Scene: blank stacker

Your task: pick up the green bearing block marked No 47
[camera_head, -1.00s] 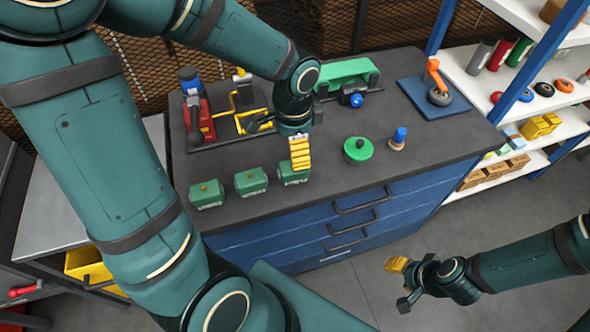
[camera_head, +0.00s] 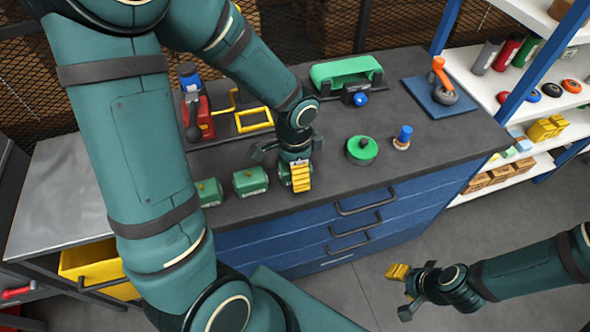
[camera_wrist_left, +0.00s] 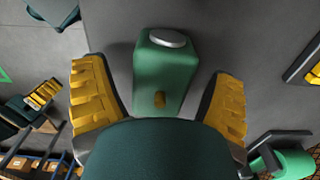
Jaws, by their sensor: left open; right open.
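Three green bearing blocks stand in a row along the bench's front edge: a left one (camera_head: 208,192), a middle one (camera_head: 250,181) and a right one (camera_head: 284,173) mostly hidden by my left gripper. Their markings are too small to read. My left gripper (camera_head: 298,176) is open at the right block. In the left wrist view a green block (camera_wrist_left: 163,70) with a pale disc and a small brass knob lies between the open yellow fingers (camera_wrist_left: 160,90), with gaps showing. My right gripper (camera_head: 402,288) is open and empty, away from the bench over the floor.
A round green lidded piece (camera_head: 361,151) and a blue-topped piece (camera_head: 403,138) stand to the right on the bench (camera_head: 330,140). Behind are a red and yellow fixture (camera_head: 205,115), a green part (camera_head: 345,72) and a blue plate (camera_head: 430,100). Shelves (camera_head: 555,75) stand at right.

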